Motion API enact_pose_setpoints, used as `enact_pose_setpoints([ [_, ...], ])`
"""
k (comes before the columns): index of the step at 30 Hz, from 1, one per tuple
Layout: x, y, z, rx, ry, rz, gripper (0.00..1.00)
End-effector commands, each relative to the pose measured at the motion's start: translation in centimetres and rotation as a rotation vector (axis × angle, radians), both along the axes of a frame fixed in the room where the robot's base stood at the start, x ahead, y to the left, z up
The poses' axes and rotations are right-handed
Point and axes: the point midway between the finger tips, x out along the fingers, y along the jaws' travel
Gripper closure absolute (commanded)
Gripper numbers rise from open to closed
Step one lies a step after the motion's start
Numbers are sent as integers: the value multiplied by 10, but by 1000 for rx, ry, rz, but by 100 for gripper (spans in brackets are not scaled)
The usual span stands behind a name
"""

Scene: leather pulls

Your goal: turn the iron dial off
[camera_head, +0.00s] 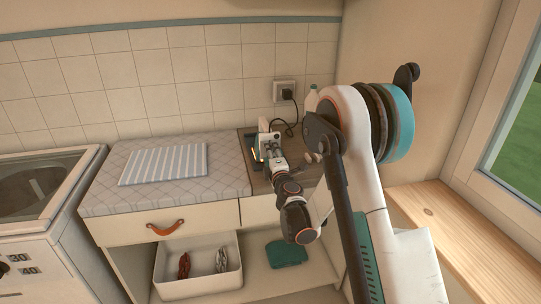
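The iron (264,138) is a small, mostly white shape on the worktop near the wall, at the far end of my arm. A small orange patch shows at its left side. Its dial is too small or hidden to make out. My gripper (270,162) is right in front of the iron and overlaps its lower part in the picture. I cannot tell whether it touches the iron, and its fingers are too small to read as open or shut.
A dark cord runs to a wall socket (285,91). A white bottle (311,99) stands behind my arm. A striped cloth (165,164) lies on the quilted pad (225,180). Below are a leather-pull drawer (115,230) and a white bin (200,285). A window ledge (470,240) is at right.

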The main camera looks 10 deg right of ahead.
Motion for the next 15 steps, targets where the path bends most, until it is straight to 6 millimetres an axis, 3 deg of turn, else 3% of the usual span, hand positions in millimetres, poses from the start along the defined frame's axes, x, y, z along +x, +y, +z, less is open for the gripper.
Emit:
enact_pose_setpoints([
  [5, -12, 0, 0, 1, 0, 0, 53],
  [15, -63, 0, 0, 0, 0, 0, 53],
])
